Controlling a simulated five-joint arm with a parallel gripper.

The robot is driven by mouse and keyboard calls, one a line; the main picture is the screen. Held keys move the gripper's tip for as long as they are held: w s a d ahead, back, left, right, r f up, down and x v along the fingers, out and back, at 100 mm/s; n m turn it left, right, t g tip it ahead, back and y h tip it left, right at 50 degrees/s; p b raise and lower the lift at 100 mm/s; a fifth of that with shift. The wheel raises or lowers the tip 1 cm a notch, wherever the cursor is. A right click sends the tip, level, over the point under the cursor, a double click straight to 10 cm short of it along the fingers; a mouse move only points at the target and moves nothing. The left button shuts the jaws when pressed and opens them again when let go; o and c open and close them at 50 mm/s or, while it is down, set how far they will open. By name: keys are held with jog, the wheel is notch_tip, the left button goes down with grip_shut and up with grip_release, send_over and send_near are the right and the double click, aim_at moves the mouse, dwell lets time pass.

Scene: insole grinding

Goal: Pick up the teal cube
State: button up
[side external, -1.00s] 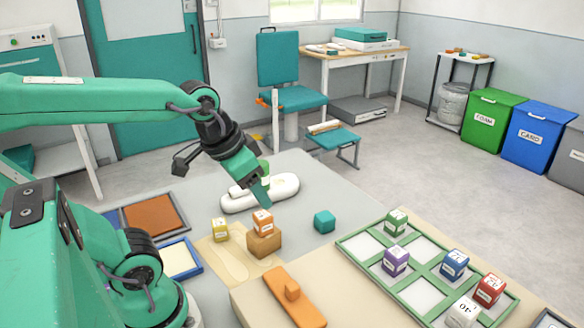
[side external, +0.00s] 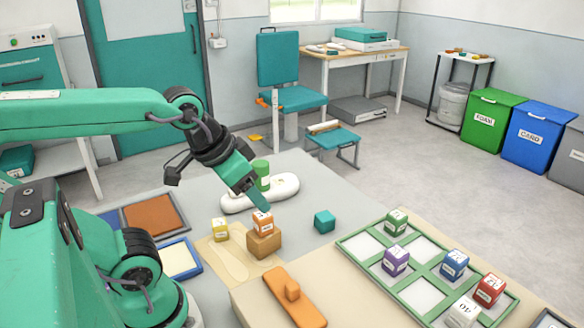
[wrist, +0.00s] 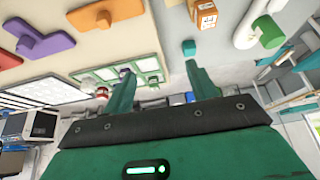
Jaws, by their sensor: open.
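The teal cube (side external: 324,221) sits alone on the grey table top, right of the brown block (side external: 264,242) that carries an orange lettered cube (side external: 263,223). My gripper (side external: 262,203) is above and behind the orange cube, to the left of the teal cube and apart from it. In the wrist view my gripper (wrist: 157,75) is open with nothing between its two fingers. The teal cube (wrist: 189,47) shows there just beyond the tip of the right finger. In the side view the two fingers overlap.
A white rounded piece (side external: 283,192) with a green cylinder (side external: 262,172) lies behind the gripper. A yellow cube (side external: 220,229) stands left of the block. A green-framed tray (side external: 352,253) with several lettered cubes is at right. An orange tool (side external: 296,300) lies in front.

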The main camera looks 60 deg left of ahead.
jog(key=shift+o, duration=0.9)
jog(key=g, duration=0.5)
send_over(325, 217)
jog(key=shift+m, duration=0.4)
notch_tip(325, 217, down, 15)
jog(key=shift+s+f, duration=0.1)
jog(key=shift+f, duration=0.05)
jog(key=shift+a+f+g, duration=0.1)
jog(key=shift+f+g, duration=0.2)
jog(key=shift+f, duration=1.4)
